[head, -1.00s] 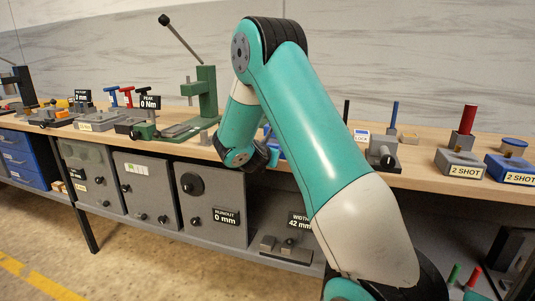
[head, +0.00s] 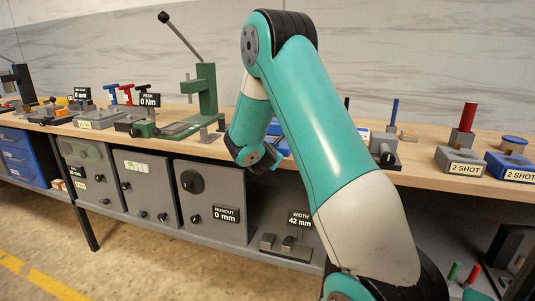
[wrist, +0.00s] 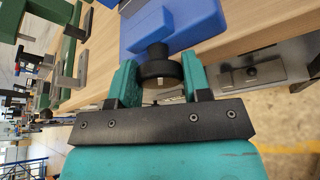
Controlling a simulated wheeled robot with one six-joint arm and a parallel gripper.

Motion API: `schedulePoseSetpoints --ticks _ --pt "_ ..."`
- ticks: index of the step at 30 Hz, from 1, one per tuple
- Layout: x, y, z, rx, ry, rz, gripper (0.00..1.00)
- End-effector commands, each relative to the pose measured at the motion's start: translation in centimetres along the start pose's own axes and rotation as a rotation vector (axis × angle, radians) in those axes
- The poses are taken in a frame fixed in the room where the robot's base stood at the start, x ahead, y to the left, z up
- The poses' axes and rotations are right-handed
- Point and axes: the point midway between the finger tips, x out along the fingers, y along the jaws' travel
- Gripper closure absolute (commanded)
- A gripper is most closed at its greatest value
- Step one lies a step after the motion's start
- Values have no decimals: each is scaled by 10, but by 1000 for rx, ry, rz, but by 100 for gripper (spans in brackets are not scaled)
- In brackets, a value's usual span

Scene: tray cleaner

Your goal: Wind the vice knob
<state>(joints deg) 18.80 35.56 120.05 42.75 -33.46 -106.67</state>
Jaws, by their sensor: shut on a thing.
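In the wrist view, a round black knob (wrist: 157,68) sits on the near side of a blue vice (wrist: 196,20) at the bench edge. My gripper (wrist: 160,84) has a teal finger on each side of the knob and is shut on it. In the head view, my gripper (head: 264,160) is at the front edge of the bench, and my arm hides the knob and most of the vice.
A green press (head: 206,95) stands left of my arm on the wooden bench (head: 420,170). A grey fixture (head: 384,148) stands to the right. A box marked "RUNOUT 0 mm" (head: 210,205) and a "WIDTH 42 mm" device (head: 287,245) are on the shelf below.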

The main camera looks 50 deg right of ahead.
Motion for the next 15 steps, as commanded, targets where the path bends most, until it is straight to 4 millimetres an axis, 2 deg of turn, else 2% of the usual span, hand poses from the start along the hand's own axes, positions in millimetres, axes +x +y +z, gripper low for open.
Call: schedulePoseSetpoints --ticks 5,6,9,15 --pt "0 0 0 -2 0 -1 80" --pt "0 0 0 -2 0 -1 49" --pt "0 0 0 -2 0 -1 30" --pt "0 0 0 -2 0 -1 30"
